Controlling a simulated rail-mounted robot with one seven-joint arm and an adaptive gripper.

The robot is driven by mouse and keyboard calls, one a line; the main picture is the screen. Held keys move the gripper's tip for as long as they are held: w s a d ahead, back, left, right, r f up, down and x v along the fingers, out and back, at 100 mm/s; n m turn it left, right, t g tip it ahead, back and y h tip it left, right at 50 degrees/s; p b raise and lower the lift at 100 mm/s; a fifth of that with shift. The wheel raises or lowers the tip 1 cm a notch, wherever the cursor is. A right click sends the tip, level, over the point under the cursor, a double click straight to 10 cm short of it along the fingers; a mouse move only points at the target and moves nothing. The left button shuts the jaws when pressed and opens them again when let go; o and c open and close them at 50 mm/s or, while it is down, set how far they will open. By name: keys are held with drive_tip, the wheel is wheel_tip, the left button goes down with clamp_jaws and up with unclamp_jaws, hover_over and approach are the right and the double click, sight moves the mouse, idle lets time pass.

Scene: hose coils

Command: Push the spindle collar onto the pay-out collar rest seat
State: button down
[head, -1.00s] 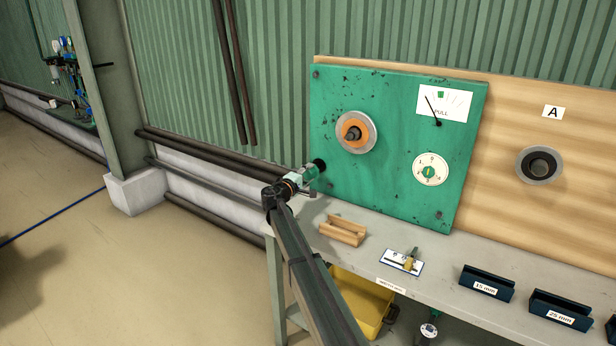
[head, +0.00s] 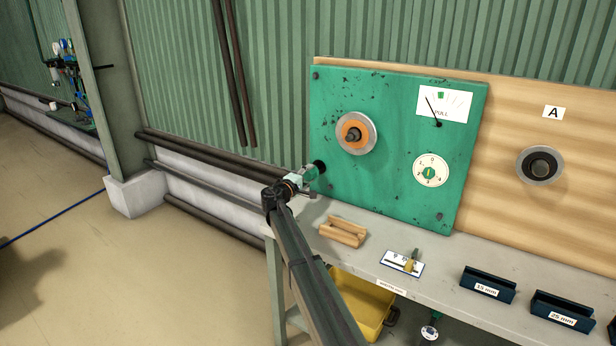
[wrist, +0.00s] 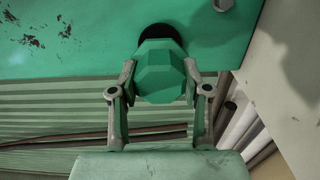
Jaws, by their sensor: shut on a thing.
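A green faceted piece, apparently the spindle collar (wrist: 160,72), sits between the two fingers of my gripper (wrist: 163,82) in the wrist view. The fingers are shut on it from both sides. Directly beyond it is a black round part (wrist: 161,32) on the green panel, probably the collar rest seat; the collar hides its lower portion. In the head view the same black part (head: 319,166) is at the panel's lower left edge, with my gripper (head: 307,178) against its left side. I cannot tell how far the collar is onto it.
The green panel (head: 390,95) carries an orange-and-grey spindle disc (head: 356,134), a gauge (head: 444,104) and a dial (head: 430,170). Below, the bench (head: 360,258) holds a wooden cradle (head: 343,231) and dark labelled blocks (head: 488,283). A bolt (wrist: 222,5) is near in the wrist view.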

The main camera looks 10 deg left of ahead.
drive_tip(key=shift+w, duration=0.15)
drive_tip(key=shift+b+x, duration=0.7)
drive_tip(key=shift+x, duration=1.25)
drive_tip(key=shift+c, duration=2.3)
unclamp_jaws()
drive_tip(key=shift+d, duration=0.1)
drive_tip(key=shift+o, duration=0.3)
drive_tip(key=shift+b+v, duration=0.7)
drive_tip(key=shift+v, duration=0.85)
drive_tip(key=shift+s, duration=0.2)
drive_tip(key=shift+b+v, duration=0.65)
drive_tip(key=shift+v, duration=0.7)
